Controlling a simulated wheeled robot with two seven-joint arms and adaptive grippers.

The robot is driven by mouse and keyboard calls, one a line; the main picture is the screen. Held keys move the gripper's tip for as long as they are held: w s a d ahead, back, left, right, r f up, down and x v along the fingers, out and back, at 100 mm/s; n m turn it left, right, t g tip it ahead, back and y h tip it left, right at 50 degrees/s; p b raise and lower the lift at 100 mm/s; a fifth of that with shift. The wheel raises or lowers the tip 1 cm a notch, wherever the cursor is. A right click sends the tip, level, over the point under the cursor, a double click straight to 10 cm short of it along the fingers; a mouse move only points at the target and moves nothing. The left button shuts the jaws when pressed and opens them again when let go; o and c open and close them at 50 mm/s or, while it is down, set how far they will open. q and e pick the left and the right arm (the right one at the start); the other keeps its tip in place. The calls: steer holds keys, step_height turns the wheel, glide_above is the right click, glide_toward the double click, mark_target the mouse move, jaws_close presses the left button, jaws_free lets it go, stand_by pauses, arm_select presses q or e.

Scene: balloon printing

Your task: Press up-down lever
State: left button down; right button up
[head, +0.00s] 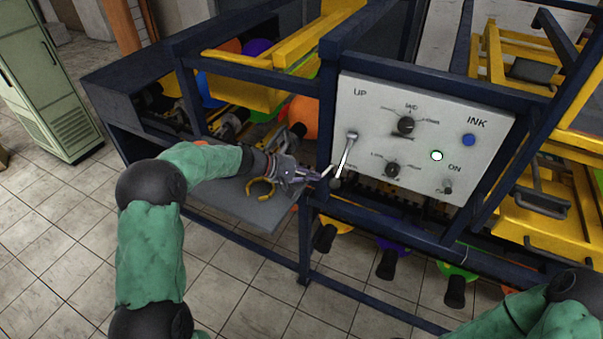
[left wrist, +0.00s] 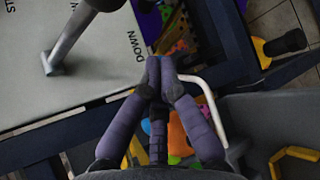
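The up-down lever (head: 346,157) is a metal rod with a dark knob on the left side of the white control panel (head: 375,105). Its knob end hangs low, near the panel's lower left corner. In the left wrist view the lever (left wrist: 72,40) stands out from the panel at upper left, partly cut off by the frame. My left gripper (head: 318,175) is just left of the knob, apart from it. In the left wrist view its fingertips (left wrist: 160,65) meet with nothing seen between them, beside the DOWN label. My right gripper is out of view; only its arm shows at lower right.
A dark blue frame post (head: 326,120) stands at the panel's left edge, close to my left gripper. A grey shelf (head: 235,205) lies below it. The panel also carries knobs (head: 406,125) and a blue button (head: 469,140). Balloons (head: 304,117) sit inside the machine.

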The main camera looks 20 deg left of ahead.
arm_select(q)
steer(key=shift+s+d+r, duration=0.1)
steer(key=shift+s+d, duration=0.1)
steer(key=shift+d, duration=0.45)
steer(key=shift+s+d+r, duration=0.15)
steer(key=shift+d, duration=0.55)
steer(key=shift+s+d+r, duration=0.1)
steer(key=shift+s+d, duration=0.1)
steer(key=shift+d, duration=0.45)
steer(key=shift+r, duration=0.1)
